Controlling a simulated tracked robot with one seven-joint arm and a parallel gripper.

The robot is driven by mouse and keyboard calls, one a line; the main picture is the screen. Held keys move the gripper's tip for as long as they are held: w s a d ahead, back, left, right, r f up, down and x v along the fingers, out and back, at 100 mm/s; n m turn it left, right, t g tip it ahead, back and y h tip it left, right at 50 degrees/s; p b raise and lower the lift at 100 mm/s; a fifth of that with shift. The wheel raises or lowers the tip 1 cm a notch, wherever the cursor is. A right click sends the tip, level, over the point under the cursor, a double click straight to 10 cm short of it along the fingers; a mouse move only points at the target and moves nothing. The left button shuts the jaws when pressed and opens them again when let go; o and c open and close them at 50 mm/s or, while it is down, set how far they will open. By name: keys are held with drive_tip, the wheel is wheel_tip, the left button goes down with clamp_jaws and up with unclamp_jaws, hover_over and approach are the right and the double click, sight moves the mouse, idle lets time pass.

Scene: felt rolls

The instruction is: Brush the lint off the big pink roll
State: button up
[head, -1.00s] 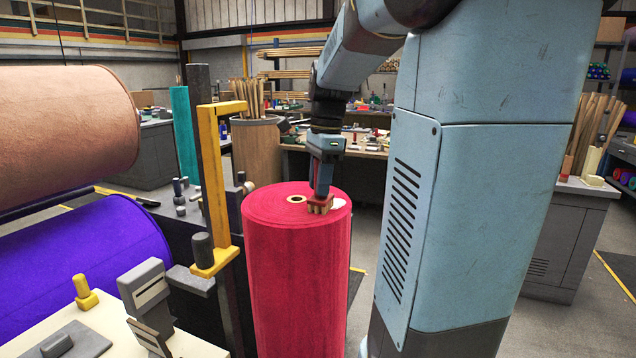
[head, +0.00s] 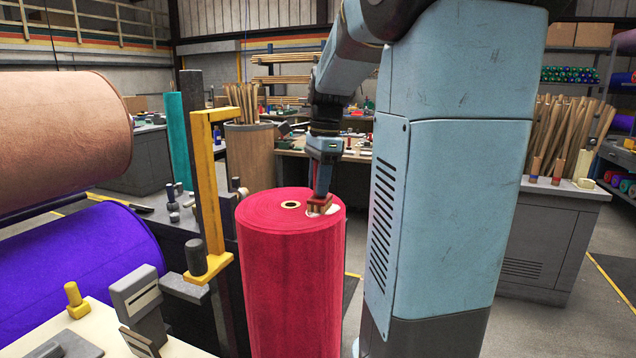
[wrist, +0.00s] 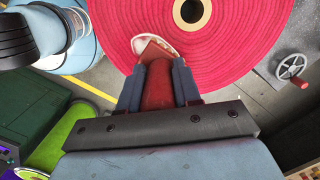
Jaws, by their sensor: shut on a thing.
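The big pink roll (head: 290,275) stands upright in the head view, with a pale core hole (head: 290,205) in its top. It fills the upper part of the wrist view (wrist: 235,45). My gripper (head: 322,186) is shut on the red handle of a brush (head: 319,203). The brush head is at the right part of the roll's top and appears to touch it. White lint (head: 334,210) shows beside the brush. In the wrist view the red handle (wrist: 157,88) sits between both fingers, and a white edge shows around the brush's far end. The lint under the brush is hidden.
A yellow bracket (head: 208,190) on a dark post stands close to the roll's left. A tan roll (head: 60,130) and a purple roll (head: 80,260) lie further left. A pale bench (head: 185,348) is at front left. A grey cabinet (head: 550,235) stands at right.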

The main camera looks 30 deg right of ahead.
drive_tip(key=shift+w+d, duration=1.05)
drive_tip(key=shift+d, duration=0.3)
drive_tip(key=shift+s+a+f, duration=0.15)
drive_tip(key=shift+s+a, duration=1.1)
drive_tip(key=shift+a, duration=0.3)
drive_tip(key=shift+a, duration=0.1)
drive_tip(key=shift+s+a, duration=1.2)
drive_tip(key=shift+a, duration=0.25)
drive_tip(key=shift+w+d, duration=0.1)
drive_tip(key=shift+w+d, duration=0.55)
drive_tip(key=shift+d, duration=0.2)
drive_tip(key=shift+w+d, duration=0.55)
drive_tip(key=shift+d, duration=0.15)
